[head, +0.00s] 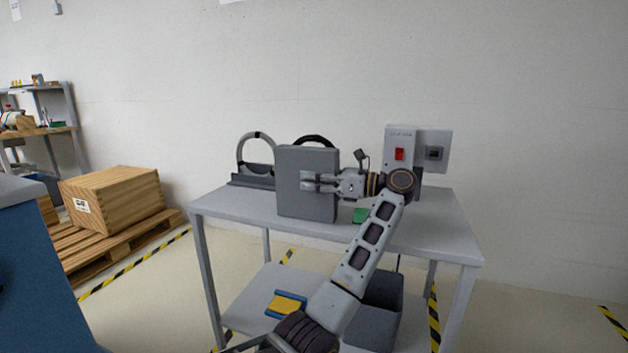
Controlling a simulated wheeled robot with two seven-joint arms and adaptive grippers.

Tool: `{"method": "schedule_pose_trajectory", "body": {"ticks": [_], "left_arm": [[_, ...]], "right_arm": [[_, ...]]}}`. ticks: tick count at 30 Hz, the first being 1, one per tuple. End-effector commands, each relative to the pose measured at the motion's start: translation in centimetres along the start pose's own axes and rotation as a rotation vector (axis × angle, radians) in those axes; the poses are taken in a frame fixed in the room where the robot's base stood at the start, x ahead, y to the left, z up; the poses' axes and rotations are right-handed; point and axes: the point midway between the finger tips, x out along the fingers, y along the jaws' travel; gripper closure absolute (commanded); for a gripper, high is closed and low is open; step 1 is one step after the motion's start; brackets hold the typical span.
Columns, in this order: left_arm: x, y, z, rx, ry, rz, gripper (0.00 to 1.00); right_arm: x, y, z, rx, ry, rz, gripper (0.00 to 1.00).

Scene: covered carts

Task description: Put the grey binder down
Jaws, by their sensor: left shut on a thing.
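The grey binder (300,205) stands upright at the middle-left of the grey table (425,225) in the head view. My left gripper (313,181) is shut on its right part, with the fingers across the face towards me. The binder's lower edge is at the tabletop in the picture. I cannot tell whether it touches the surface or hangs just above it. The binder hides part of what is behind it. My right gripper is not in view.
A grey holder with a hoop (243,150) stands behind the binder. A box with a red switch (399,154) is at the back right. A green item (360,215) lies right of the binder. A yellow-and-blue item (287,304) and a dark bin (383,315) are below.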

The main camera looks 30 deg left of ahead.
Motion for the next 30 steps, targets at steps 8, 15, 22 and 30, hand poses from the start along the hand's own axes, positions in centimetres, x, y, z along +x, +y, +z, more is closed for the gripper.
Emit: {"method": "schedule_pose_trajectory", "body": {"ticks": [8,15,22,30], "left_arm": [[0.01,-0.01,-0.20,0.000,0.000,-0.001,0.56],[0.01,-0.01,-0.17,0.000,0.000,0.000,0.39],[0.01,-0.01,-0.15,0.000,0.000,0.000,0.39],[-0.62,-0.02,0.10,0.000,0.001,-0.001,0.39]], "right_arm": [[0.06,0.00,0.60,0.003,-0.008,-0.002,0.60],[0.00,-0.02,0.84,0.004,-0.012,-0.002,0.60],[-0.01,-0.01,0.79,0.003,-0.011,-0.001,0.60],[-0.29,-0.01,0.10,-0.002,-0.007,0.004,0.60]]}}
